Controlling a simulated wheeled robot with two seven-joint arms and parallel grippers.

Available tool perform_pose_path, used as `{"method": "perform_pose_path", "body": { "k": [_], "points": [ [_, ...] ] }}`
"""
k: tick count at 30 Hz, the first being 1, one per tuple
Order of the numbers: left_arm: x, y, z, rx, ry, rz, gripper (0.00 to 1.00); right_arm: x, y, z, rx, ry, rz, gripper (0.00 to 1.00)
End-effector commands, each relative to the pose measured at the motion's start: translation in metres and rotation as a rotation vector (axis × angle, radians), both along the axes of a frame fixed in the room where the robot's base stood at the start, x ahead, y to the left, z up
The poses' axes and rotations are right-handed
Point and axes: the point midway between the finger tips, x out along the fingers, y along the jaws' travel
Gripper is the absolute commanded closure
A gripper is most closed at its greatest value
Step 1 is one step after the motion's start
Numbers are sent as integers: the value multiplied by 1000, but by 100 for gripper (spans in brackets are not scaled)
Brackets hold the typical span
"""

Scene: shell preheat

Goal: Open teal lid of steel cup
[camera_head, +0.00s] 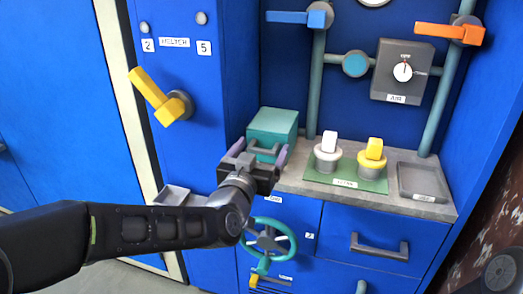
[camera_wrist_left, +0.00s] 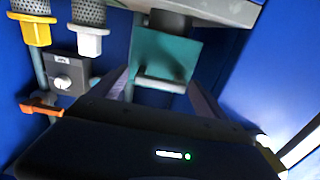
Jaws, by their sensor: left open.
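The teal lid (camera_head: 273,124) is a square block at the left end of the grey counter, with a light bar handle on its front. In the left wrist view the lid (camera_wrist_left: 165,52) shows upside down, with its bar handle (camera_wrist_left: 160,84) between the fingers. A grey rounded part (camera_wrist_left: 168,20), perhaps the steel cup, shows beside the lid there; the cup is otherwise hidden. My left gripper (camera_head: 255,154) is open in front of the lid, its purple-grey fingers on either side of the handle. I cannot tell whether they touch it. My right gripper is not in view.
Yellow and white knobbed switches (camera_head: 373,153) stand on a green plate (camera_head: 345,178) right of the lid, beside a grey tray (camera_head: 422,181). A teal handwheel (camera_head: 270,240) is below the counter. A yellow lever (camera_head: 150,90) is on the left panel. Pipes run behind.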

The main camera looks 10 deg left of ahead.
Motion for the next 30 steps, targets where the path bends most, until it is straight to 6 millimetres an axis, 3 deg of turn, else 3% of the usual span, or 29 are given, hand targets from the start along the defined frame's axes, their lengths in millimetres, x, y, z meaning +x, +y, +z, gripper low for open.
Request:
{"method": "perform_pose_path", "body": {
  "k": [8,30],
  "points": [
    [2,0,0,0,1,0,15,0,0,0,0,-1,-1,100],
    [2,0,0,0,1,0,74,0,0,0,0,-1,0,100]
  ]
}}
